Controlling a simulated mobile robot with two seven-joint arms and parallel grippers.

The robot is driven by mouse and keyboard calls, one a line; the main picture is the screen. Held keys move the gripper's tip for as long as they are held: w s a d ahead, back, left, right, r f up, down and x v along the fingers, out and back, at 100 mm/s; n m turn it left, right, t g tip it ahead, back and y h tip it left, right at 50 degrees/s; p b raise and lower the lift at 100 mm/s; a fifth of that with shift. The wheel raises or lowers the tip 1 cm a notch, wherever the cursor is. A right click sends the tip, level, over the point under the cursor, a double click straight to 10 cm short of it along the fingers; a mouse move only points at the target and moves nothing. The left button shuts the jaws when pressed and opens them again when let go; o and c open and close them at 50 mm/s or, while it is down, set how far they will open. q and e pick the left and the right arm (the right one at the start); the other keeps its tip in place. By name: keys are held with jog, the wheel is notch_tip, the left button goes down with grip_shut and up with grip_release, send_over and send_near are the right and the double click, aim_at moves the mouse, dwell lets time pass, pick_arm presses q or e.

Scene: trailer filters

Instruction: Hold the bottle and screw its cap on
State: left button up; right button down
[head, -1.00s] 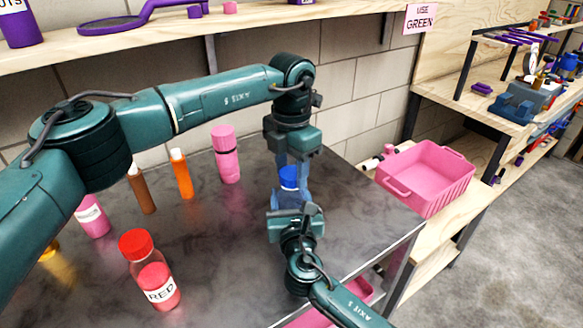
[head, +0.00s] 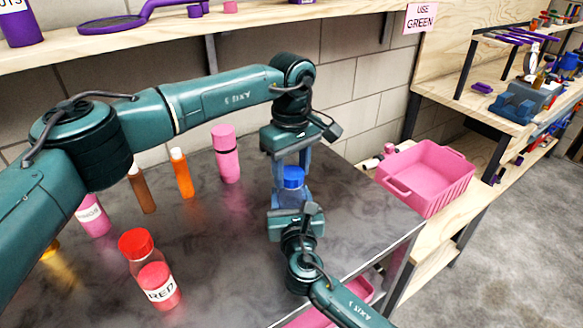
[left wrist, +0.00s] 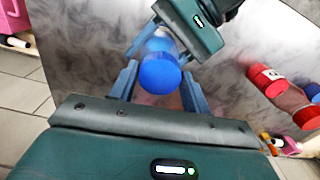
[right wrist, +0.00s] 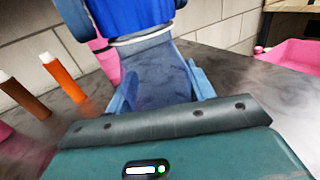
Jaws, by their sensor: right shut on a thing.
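The bottle with a blue body (head: 291,196) stands upright over the grey table, with its blue cap (head: 292,177) on top. My right gripper (right wrist: 163,82) is shut on the bottle body from the front. The right wrist view shows a pale ring at the neck under the cap (right wrist: 138,14). My left gripper (head: 291,166) points down from above, its fingers on either side of the cap. In the left wrist view the cap (left wrist: 160,76) sits between the open fingers, with small gaps beside it. How far the cap is threaded cannot be told.
A red-capped bottle (head: 158,285) labelled RED stands at the front left. Orange (head: 182,175), brown (head: 142,190) and pink (head: 226,155) bottles stand behind it. A pink crate (head: 430,180) is at the right, beyond the table edge. A shelf runs along the wall above.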

pick_arm(q)
jog(key=o, duration=0.4)
jog(key=shift+r, duration=0.15)
notch_tip(320, 180, up, 12)
jog(key=shift+f, duration=0.1)
dwell(0.4)
pick_arm(e)
jog(key=shift+c, duration=2.3)
grip_release()
jog(key=shift+s, duration=0.1)
jog(key=s+d, duration=0.1)
jog(key=s, duration=1.2)
jog(key=shift+d, duration=0.3)
